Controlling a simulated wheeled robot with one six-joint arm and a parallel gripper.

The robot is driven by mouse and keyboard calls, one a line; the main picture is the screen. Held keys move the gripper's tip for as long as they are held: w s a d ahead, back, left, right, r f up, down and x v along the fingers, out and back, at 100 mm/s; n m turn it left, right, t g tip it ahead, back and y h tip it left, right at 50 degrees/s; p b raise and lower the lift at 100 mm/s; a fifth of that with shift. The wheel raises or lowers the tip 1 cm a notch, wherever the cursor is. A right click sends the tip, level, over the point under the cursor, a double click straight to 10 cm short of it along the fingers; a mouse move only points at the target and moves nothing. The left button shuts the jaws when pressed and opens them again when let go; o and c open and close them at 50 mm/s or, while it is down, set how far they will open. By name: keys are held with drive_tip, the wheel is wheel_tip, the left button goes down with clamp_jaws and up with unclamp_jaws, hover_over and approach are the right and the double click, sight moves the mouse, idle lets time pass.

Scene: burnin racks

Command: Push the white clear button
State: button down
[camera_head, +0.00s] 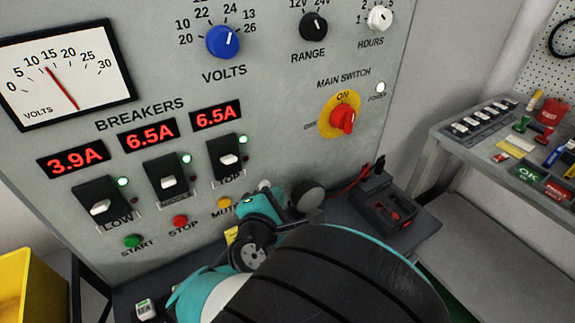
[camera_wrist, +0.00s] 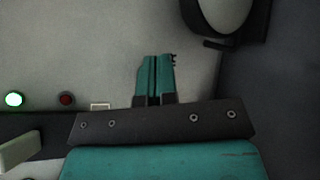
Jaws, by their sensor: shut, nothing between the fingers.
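The panel's button row in the head view has a green START button (camera_head: 132,241), a red STOP button (camera_head: 180,221) and a yellow MUTE button (camera_head: 224,202). A small whitish piece (camera_head: 264,185) shows just above my gripper (camera_head: 258,205), right of MUTE. It may be the white clear button, but no label for it is readable. My gripper is close in front of the panel there and covers part of that area. In the wrist view my gripper (camera_wrist: 153,60) has its teal fingers together and empty. The white button cannot be made out in that view.
The TOP breaker (camera_head: 228,158) and its lamps are just up and left of my gripper. A dark round fitting (camera_head: 307,195) is close on its right. A black device (camera_head: 383,208) lies on the ledge at right. A side bench (camera_head: 470,150) holds small items.

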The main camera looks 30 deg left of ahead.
drive_tip(key=shift+s+d, duration=0.1)
drive_tip(key=shift+d, duration=0.15)
drive_tip(key=d, duration=0.1)
drive_tip(key=s+d+p, duration=0.1)
drive_tip(key=d, duration=0.1)
drive_tip(key=s+d, duration=0.1)
drive_tip(key=shift+s+d+p, duration=0.1)
drive_tip(key=shift+d+p, duration=0.05)
drive_tip(key=shift+p, duration=0.25)
idle(0.7)
drive_tip(key=w+d+r+m+g+h, duration=0.3)
drive_tip(key=w+d+r+m+g, duration=0.15)
drive_tip(key=d+m, duration=0.4)
drive_tip(key=w+d+r+m+g+h, duration=0.2)
drive_tip(key=w+d+r+m+g, duration=0.3)
drive_tip(key=d, duration=0.7)
drive_tip(key=s+d+r+m+g+y, duration=0.2)
drive_tip(key=s+d+r+m, duration=0.1)
drive_tip(key=s+d+r, duration=0.2)
drive_tip(key=s+d+r+m+g+y, duration=0.2)
drive_tip(key=s+d+r, duration=0.4)
drive_tip(key=s+d, duration=0.3)
drive_tip(key=s+m+g, duration=0.1)
drive_tip(key=s+m, duration=0.1)
drive_tip(key=s, duration=0.1)
drive_tip(key=shift+s+d+r, duration=0.15)
drive_tip(key=shift+d, duration=0.05)
